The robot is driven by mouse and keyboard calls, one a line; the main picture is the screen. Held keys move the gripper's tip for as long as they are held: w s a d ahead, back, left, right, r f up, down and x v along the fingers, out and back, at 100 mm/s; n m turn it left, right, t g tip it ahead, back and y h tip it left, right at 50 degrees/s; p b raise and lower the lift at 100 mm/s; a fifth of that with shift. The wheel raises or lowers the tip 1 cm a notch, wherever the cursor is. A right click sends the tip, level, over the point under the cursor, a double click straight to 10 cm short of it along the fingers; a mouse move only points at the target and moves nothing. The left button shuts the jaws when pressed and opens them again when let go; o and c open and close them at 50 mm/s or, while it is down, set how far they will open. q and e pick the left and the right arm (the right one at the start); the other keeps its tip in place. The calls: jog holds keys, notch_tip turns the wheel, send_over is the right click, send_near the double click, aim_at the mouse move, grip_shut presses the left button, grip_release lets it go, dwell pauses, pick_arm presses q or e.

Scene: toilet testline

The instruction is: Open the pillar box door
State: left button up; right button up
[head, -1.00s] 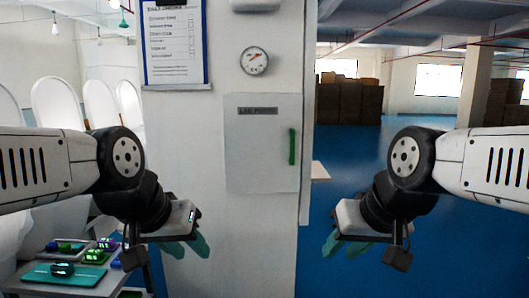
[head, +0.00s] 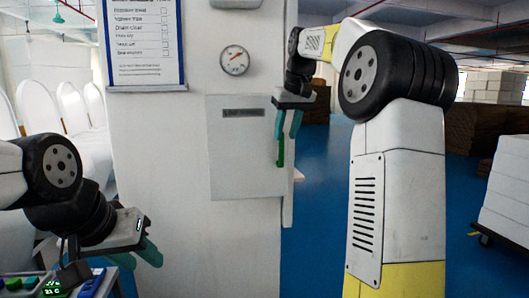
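The pillar box door (head: 240,160) is a pale grey panel on the white pillar, with a dark label near its top. It looks closed. Its green vertical handle (head: 281,152) is at the right edge. My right gripper (head: 286,125) is raised at the handle's upper end, its two teal fingers pointing down and apart, with the handle's lower part showing below them. I cannot tell whether they touch the handle. My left gripper (head: 150,252) is low at the left, away from the door, its teal fingers close together and partly hidden.
A round gauge (head: 234,60) and a blue-framed checklist (head: 144,42) are on the pillar above the door. A table with small devices (head: 52,286) is at the lower left. White toilet lids (head: 62,106) line the left. A cart (head: 504,190) stands at the right.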

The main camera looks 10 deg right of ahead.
aim_at(282, 147)
jog(key=x, duration=0.7)
jog(key=shift+w+f, duration=0.25)
jog(key=shift+f, duration=0.05)
jog(key=shift+c, duration=0.2)
grip_shut()
dwell(1.0)
